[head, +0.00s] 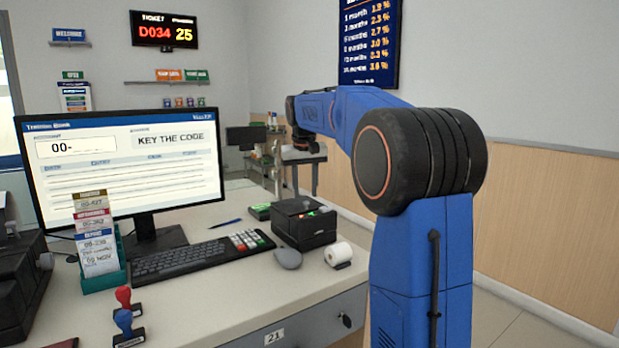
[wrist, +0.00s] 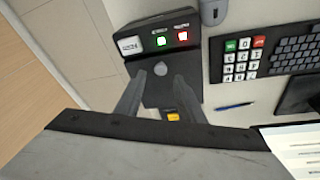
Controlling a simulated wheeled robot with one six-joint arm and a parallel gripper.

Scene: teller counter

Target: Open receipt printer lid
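The receipt printer (head: 303,226) is a dark box on the counter, right of the keyboard, with a small green light on it. Its lid looks closed. In the wrist view the printer (wrist: 203,66) shows a green and a red light and a pale label on one face. A grey round spot (wrist: 160,69) shows on its dark top. My gripper (wrist: 159,80) is open, its two fingers apart over the printer top with the round spot between them. I cannot tell any contact. In the head view my gripper (head: 304,141) hangs above and behind the printer.
A white paper roll (head: 338,254) and a grey mouse (head: 288,258) lie in front of the printer. A keyboard (head: 190,260), a pen (head: 225,223) and a monitor (head: 130,165) are to the left.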

